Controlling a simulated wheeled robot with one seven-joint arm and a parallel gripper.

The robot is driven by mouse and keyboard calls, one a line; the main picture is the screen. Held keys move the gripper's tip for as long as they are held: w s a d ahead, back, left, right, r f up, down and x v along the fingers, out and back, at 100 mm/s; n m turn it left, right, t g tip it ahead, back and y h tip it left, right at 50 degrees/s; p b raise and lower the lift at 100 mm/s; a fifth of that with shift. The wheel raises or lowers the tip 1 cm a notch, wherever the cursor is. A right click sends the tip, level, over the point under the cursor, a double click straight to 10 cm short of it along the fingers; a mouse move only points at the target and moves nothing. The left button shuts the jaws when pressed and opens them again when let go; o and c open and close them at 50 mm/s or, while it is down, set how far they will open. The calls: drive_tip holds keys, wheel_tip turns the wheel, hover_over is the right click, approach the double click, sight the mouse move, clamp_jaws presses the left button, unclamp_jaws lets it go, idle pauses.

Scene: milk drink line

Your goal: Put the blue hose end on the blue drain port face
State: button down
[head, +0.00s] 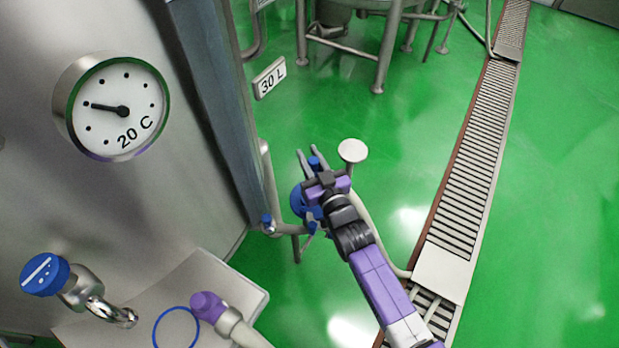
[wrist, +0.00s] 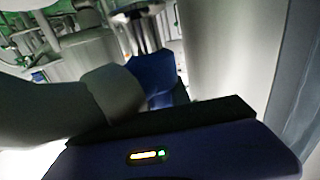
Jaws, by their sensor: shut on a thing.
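My gripper (head: 308,152) is at the middle of the head view, beside the tank's lower pipe. Its jaws are shut on the blue hose end (head: 315,163), whose blue part shows between the fingers. In the wrist view a blue part (wrist: 153,75) shows just past the jaws, beside a grey rounded shape. A larger blue round part (head: 298,201), perhaps the blue drain port face, is partly hidden behind my gripper. I cannot tell whether it touches the hose end. A pale hose (head: 374,228) runs from near my gripper down to the floor drain.
The steel tank (head: 60,200) with a dial (head: 122,108) fills the left. A shelf (head: 245,300) holds a purple hose end (head: 208,307) and a blue ring (head: 158,325). A pale disc (head: 352,150) stands right of my gripper.

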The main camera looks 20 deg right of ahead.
drive_tip(key=shift+f+b, duration=0.55)
drive_tip(key=shift+f, duration=3.35)
drive_tip(key=shift+f, duration=0.15)
drive_tip(key=c, duration=1.2)
unclamp_jaws()
drive_tip(key=shift+r, duration=0.2)
drive_tip(key=s, duration=1.2)
drive_tip(key=shift+f, duration=0.1)
